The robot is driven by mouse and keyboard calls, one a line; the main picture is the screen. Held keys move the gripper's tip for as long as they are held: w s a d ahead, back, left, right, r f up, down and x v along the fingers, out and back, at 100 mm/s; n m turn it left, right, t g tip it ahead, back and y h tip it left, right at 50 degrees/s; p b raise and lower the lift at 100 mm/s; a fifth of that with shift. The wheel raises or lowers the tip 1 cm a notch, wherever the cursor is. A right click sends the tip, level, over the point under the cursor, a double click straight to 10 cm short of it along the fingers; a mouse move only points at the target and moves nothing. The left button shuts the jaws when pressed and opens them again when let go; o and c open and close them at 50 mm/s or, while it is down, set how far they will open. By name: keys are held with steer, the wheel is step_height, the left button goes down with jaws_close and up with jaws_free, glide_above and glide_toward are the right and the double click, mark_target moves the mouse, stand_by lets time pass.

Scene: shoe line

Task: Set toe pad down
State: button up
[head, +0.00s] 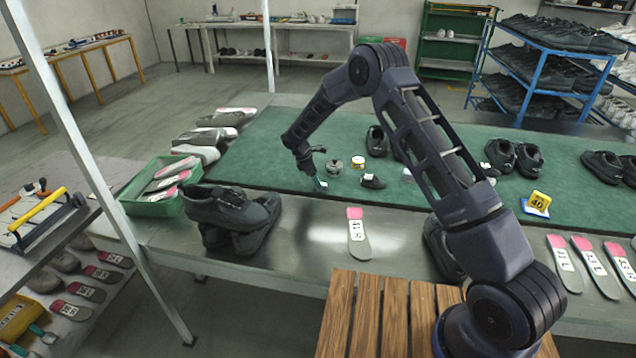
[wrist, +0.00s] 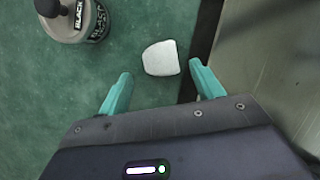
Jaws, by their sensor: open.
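A small white pad with one rounded end, which looks like the toe pad (wrist: 161,58), lies on the green mat (wrist: 95,85) near its dark edge in the wrist view. My gripper (wrist: 159,74) is open. Its two teal fingers stand apart on either side of the pad's near end, with a visible gap on both sides. In the head view my gripper (head: 319,180) is low over the mat, near its front edge. I cannot make out the pad for certain there.
A jar labelled BLACK (wrist: 88,20) stands to the left in the wrist view. In the head view a yellow-banded tin (head: 358,162) and a small dark shoe piece (head: 373,181) are close to my gripper. A pink-ended insole (head: 357,235) lies on the bare metal in front.

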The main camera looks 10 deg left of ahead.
steer(key=v, duration=0.9)
steer(key=d+r+m, duration=0.5)
steer(key=d+r, duration=1)
steer(key=r, duration=0.1)
steer(key=s+d+r+m+y, duration=0.1)
steer(key=s+d+r+m, duration=0.25)
steer(key=d+r, duration=0.45)
steer(key=s+d+r+m+y, duration=0.15)
steer(key=s+d+r, duration=0.35)
steer(key=d, duration=0.5)
steer(key=s+d+r+m+t, duration=0.1)
steer(key=s+d+r+m, duration=0.2)
steer(key=s+d, duration=0.35)
steer(key=s+d+r+m, duration=0.3)
steer(key=s+d, duration=0.3)
steer(key=d, duration=0.2)
steer(key=s+d+f+m+t, duration=0.1)
steer(key=s+d+m, duration=0.2)
steer(key=s, duration=0.5)
steer(key=s+d+f+m+y, duration=0.1)
steer(key=s+d+m, duration=0.2)
steer(key=s, duration=0.4)
steer(key=shift+s+d+f+t, duration=0.3)
steer(key=shift+s+d+t, duration=0.05)
steer(key=shift+s+t, duration=0.05)
